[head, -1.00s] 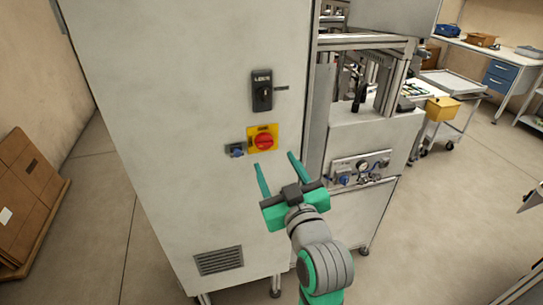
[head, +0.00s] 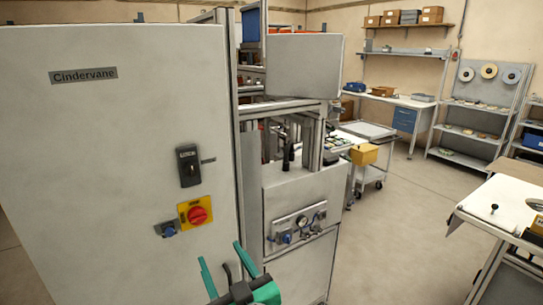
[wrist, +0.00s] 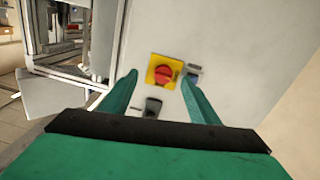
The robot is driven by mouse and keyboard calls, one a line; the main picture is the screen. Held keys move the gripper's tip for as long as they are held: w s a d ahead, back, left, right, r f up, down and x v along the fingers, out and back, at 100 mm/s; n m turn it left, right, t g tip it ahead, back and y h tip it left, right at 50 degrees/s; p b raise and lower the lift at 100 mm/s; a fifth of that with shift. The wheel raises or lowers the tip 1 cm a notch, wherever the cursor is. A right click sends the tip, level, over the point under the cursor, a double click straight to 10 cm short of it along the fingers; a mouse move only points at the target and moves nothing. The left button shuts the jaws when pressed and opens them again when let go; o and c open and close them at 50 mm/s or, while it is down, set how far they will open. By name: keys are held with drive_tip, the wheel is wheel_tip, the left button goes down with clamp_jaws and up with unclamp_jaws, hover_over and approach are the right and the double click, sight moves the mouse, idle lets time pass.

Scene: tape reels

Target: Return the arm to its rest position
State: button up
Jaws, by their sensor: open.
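My gripper (head: 226,272) is at the bottom of the head view, green with a dark crossbar. Its two fingers stand apart with nothing between them. It is in front of the grey cabinet (head: 110,150), below and to the right of the red rotary switch (head: 197,215) on its yellow plate. In the wrist view, my gripper (wrist: 158,88) points at the cabinet door, and the red switch (wrist: 164,76) shows between the fingertips, with a gap I cannot judge. Most of my arm is out of the head view.
A black lock handle (head: 188,166) and a small blue switch (head: 167,229) are on the cabinet. A machine with a gauge panel (head: 298,228) adjoins it. A white table (head: 500,210) stands at the right. Open floor (head: 400,220) lies between.

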drive_tip(key=s+d+f+m+h, duration=0.2)
drive_tip(key=s+d+f+m, duration=0.15)
drive_tip(key=f, duration=0.45)
drive_tip(key=s+d+f+m+t+h, duration=0.1)
drive_tip(key=s+d+f+m+h, duration=0.2)
drive_tip(key=f, duration=0.4)
drive_tip(key=s+d+f+m+h, duration=0.1)
drive_tip(key=s+f+h, duration=0.1)
drive_tip(key=s+f, duration=0.45)
drive_tip(key=s+d+f, duration=0.1)
drive_tip(key=s+f, duration=0.1)
drive_tip(key=s, duration=0.5)
drive_tip(key=s+d+f+h, duration=0.1)
drive_tip(key=s+d+f, duration=0.1)
drive_tip(key=s, duration=0.6)
drive_tip(key=s+d+f+g+h, duration=0.1)
drive_tip(key=s+f, duration=0.3)
drive_tip(key=s, duration=0.4)
drive_tip(key=shift+d+f, duration=0.2)
drive_tip(key=shift+d, duration=0.25)
drive_tip(key=shift+w, duration=0.1)
